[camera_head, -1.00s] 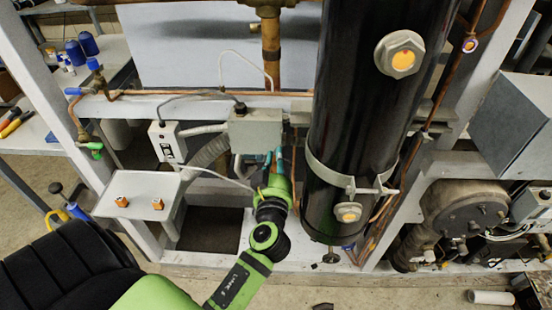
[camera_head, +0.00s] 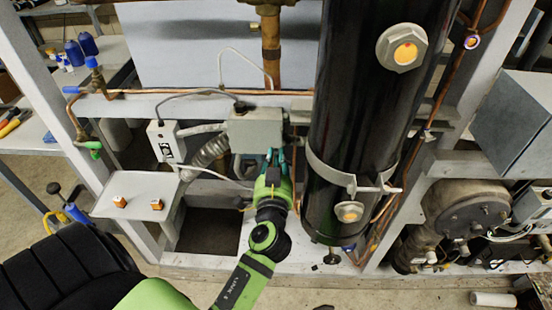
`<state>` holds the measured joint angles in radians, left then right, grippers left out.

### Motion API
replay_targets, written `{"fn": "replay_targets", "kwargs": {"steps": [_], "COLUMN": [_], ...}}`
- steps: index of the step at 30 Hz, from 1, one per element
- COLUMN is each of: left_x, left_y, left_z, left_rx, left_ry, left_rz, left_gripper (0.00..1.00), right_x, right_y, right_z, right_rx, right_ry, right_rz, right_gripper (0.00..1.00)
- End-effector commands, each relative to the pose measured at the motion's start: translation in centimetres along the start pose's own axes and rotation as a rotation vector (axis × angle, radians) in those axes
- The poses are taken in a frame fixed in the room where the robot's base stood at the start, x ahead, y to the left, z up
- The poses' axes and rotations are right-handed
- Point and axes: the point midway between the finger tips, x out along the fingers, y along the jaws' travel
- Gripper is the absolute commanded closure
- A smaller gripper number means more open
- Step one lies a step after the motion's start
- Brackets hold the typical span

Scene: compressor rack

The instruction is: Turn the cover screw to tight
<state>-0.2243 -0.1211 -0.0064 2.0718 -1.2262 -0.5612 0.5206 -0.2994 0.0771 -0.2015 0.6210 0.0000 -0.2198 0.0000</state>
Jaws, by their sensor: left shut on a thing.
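A grey box (camera_head: 254,126) is fixed to the rack's light grey crossbar, left of the tall black cylinder. My left gripper (camera_head: 274,157) is at the lower edge of this box, its teal fingertips pointing up at it. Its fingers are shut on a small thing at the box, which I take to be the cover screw. The screw itself is hidden by the fingers, so I cannot see how far it is turned. My right gripper is not in view.
The black cylinder (camera_head: 354,110) with its clamp stands close to the right of my left gripper. A small switch box (camera_head: 166,141) and a ribbed hose (camera_head: 208,151) are to the left. A grey shelf (camera_head: 137,194) holds two small orange-and-white pieces.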

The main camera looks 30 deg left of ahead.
Motion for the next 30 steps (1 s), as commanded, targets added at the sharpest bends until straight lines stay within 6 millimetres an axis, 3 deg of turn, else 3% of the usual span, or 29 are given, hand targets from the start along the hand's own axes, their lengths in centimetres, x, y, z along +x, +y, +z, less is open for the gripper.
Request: {"fn": "replay_targets", "kwargs": {"steps": [17,18,19,30], "left_x": [0.16,0.16,0.16,0.05], "left_y": [-0.34,-0.34,-0.33,-0.11], "left_z": [-0.63,-0.64,-0.63,-0.24], "left_rx": [0.033,0.033,0.033,0.023], "left_ry": [0.015,0.015,0.015,0.006], "left_rz": [-0.007,-0.007,-0.007,-0.002], "left_gripper": [1.0,0.68,0.6,0.6], "right_x": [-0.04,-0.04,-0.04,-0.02], "right_y": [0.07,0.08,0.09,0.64], "right_z": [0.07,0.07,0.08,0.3], "right_rx": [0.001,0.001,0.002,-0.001], "right_ry": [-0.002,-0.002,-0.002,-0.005], "right_rz": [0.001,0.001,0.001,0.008], "right_gripper": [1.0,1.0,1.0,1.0]}}
